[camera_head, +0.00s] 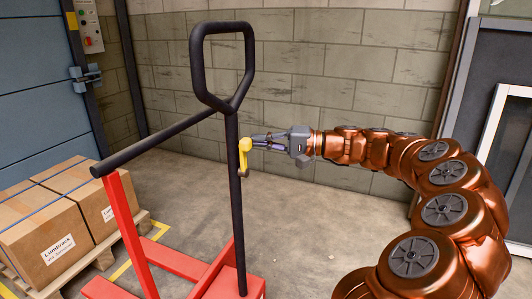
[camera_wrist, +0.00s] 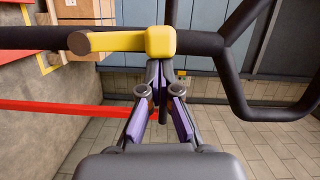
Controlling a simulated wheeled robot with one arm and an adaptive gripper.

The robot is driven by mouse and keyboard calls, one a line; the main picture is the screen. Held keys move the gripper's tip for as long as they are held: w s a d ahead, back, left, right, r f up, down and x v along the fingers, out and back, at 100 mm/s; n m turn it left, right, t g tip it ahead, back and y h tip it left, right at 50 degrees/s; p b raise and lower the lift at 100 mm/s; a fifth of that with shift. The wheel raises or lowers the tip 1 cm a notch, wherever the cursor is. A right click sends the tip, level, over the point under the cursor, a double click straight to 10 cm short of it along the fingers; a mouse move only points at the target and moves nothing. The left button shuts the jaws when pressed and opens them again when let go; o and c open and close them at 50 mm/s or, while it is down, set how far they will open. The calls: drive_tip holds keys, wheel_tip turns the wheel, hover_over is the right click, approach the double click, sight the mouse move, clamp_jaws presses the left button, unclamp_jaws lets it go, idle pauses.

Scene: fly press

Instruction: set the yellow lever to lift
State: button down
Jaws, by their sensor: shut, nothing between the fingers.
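The yellow lever (camera_head: 244,152) is mounted on the black upright shaft (camera_head: 236,200) of a red pallet truck, just below the loop handle (camera_head: 196,60). In the wrist view the yellow lever (camera_wrist: 120,41) runs along the shaft, with its block end at the right and its dark tip at the left. My gripper (camera_head: 262,141) comes from the right, and its fingertips are at the lever's upper end. In the wrist view my gripper (camera_wrist: 160,68) is shut and empty, its tips right by the lever's block. I cannot tell whether they touch it.
Cardboard boxes (camera_head: 48,232) stand on a wooden pallet at the left. The truck's red frame (camera_head: 128,225) and a black horizontal bar (camera_head: 150,143) lie left of the shaft. A block wall (camera_head: 340,60) is behind. Bare floor (camera_head: 310,230) lies right of the shaft.

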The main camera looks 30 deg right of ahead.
drive_tip(key=s+a+n+b, duration=0.1)
drive_tip(key=n+b, duration=0.1)
drive_tip(key=shift+s+a+h+b, duration=0.1)
drive_tip(key=shift+a+h+b, duration=0.2)
drive_tip(key=shift+a+b, duration=0.1)
drive_tip(key=shift+s+a+r+n, duration=0.1)
drive_tip(key=shift+s+r+n, duration=0.05)
drive_tip(key=shift+n, duration=0.35)
drive_tip(key=shift+r, duration=0.1)
drive_tip(key=s+d+r+p, duration=0.2)
drive_tip(key=s+d+p, duration=0.1)
drive_tip(key=d, duration=0.7)
drive_tip(key=shift+s+d+p, duration=0.3)
drive_tip(key=shift+s+d, duration=0.05)
drive_tip(key=shift+s, duration=0.3)
